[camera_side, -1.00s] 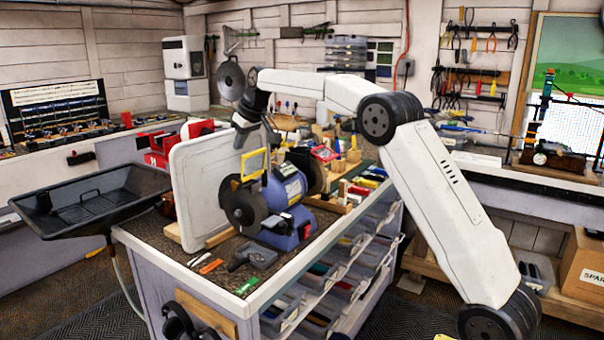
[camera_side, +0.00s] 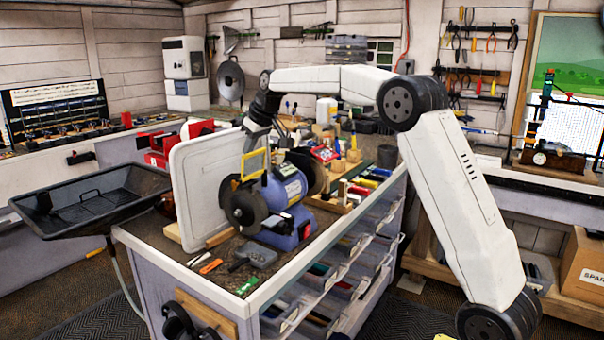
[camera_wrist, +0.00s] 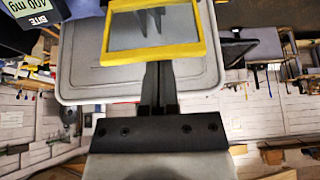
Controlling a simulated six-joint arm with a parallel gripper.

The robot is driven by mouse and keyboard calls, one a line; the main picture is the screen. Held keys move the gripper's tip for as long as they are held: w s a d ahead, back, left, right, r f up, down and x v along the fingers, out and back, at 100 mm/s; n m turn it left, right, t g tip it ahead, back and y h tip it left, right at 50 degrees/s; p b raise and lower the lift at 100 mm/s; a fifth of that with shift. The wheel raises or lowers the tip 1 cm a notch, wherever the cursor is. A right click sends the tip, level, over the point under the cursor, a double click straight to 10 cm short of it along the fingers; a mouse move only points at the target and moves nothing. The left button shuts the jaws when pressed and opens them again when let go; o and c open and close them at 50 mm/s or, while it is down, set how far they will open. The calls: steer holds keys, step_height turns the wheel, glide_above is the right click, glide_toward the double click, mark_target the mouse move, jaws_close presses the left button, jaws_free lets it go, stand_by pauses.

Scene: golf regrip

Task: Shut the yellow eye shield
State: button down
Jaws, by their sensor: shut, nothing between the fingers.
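The yellow eye shield (camera_side: 265,163) is a clear pane in a yellow frame, standing raised above the near wheel of the blue bench grinder (camera_side: 290,192). In the wrist view the shield (camera_wrist: 150,52) fills the top middle. My gripper (camera_side: 249,146) is at the shield's upper left in the side view, on the side toward the white board. In the wrist view my gripper's dark fingers (camera_wrist: 158,80) are together and empty, and run up behind the shield's frame edge. Their tips are partly hidden there, and I cannot tell whether they touch it.
A white board (camera_side: 205,185) stands upright just left of the grinder. Small tools and a dark grey item (camera_side: 252,257) lie on the bench in front. A wooden tray with coloured items (camera_side: 350,190) is right of the grinder. Free room is above the grinder.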

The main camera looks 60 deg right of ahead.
mark_target(254, 155)
steer(key=shift+s+t, duration=0.3)
steer(key=shift+t, duration=0.45)
steer(key=shift+s+t, duration=0.3)
steer(key=shift+t, duration=0.45)
stand_by(0.6)
steer(key=shift+s+f, duration=0.15)
steer(key=shift+s, duration=0.45)
steer(key=shift+s+f+t, duration=0.2)
steer(key=shift+s+t, duration=0.35)
steer(key=shift+t, duration=0.25)
steer(key=s+f, duration=0.5)
steer(key=f, duration=0.3)
steer(key=shift+f, duration=0.45)
stand_by(0.6)
steer(key=shift+w, duration=0.15)
